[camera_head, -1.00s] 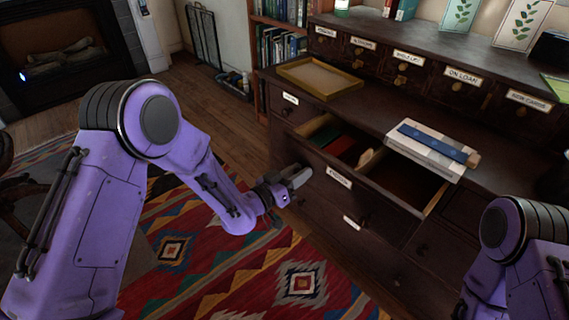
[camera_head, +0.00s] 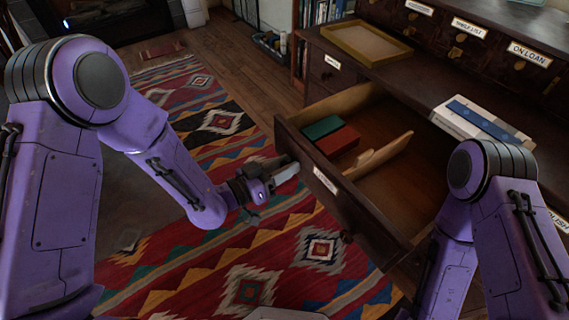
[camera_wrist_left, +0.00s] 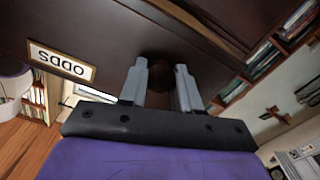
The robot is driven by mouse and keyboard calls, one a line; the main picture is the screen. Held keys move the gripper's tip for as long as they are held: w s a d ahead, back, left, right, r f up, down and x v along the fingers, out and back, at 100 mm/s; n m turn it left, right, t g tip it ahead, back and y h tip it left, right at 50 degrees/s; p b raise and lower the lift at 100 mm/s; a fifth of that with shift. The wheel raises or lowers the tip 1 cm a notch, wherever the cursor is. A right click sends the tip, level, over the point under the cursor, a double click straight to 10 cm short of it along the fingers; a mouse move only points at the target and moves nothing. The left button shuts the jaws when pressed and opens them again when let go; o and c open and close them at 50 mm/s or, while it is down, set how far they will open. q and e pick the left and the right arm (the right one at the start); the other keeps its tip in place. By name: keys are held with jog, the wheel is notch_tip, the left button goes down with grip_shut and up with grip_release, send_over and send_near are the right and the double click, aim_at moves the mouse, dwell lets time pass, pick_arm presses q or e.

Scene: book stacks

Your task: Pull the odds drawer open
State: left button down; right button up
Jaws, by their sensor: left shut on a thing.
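The odds drawer (camera_head: 377,225) stands well out of the dark wooden cabinet, its inside open to view. It holds a green book (camera_head: 321,127), a red book (camera_head: 338,141) and a pale wooden piece (camera_head: 385,153). Its label (camera_head: 325,180) is small in the head view; the label (camera_wrist_left: 61,63) reads ODDS upside down in the left wrist view. My left gripper (camera_head: 296,168) is at the drawer front. In the left wrist view its fingers (camera_wrist_left: 160,75) are shut on a dark round knob (camera_wrist_left: 158,66), partly hidden between them. My right gripper is out of view.
A shallow wooden tray (camera_head: 366,44) and a pale book with a blue band (camera_head: 481,121) lie on the cabinet top. Small labelled drawers (camera_head: 467,42) line the back. A patterned rug (camera_head: 250,250) covers open floor before the cabinet.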

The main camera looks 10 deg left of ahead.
pick_arm(q)
jog(key=shift+w+r, duration=0.2)
jog(key=shift+r, duration=0.1)
jog(key=c, duration=0.8)
grip_release()
jog(key=shift+a, duration=0.1)
jog(key=shift+s, duration=0.1)
jog(key=shift+f, duration=0.1)
jog(key=v, duration=1)
jog(key=shift+s+a, duration=0.1)
jog(key=shift+s, duration=0.1)
